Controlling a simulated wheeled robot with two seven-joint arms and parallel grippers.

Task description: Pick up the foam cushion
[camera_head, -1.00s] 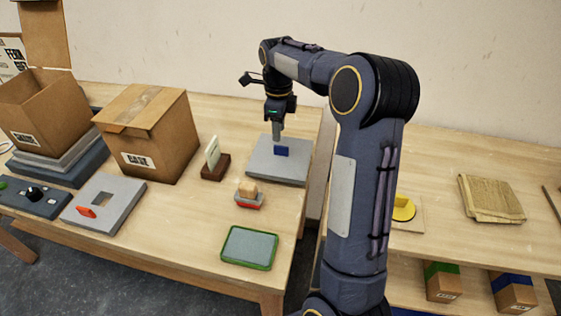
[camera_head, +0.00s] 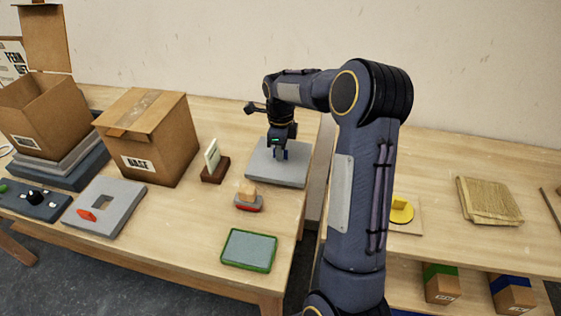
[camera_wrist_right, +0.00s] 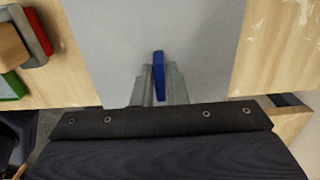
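A flat grey slab (camera_head: 262,167) lies on the left table, near its right edge; I take it for the foam cushion. A small blue tab (camera_wrist_right: 158,75) stands up from its middle. My right gripper (camera_head: 281,155) reaches down to the slab. In the right wrist view its fingers (camera_wrist_right: 159,82) stand on either side of the blue tab, very close to it. I cannot tell whether they press on it. The slab lies flat and also shows in the wrist view (camera_wrist_right: 110,45). My left gripper is not in view.
A card in a brown holder (camera_head: 214,162), a red-and-grey block with a wooden top (camera_head: 249,197) and a green-rimmed tray (camera_head: 249,250) stand near the slab. A cardboard box (camera_head: 152,137) is farther left. A gap separates the right table (camera_head: 450,215).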

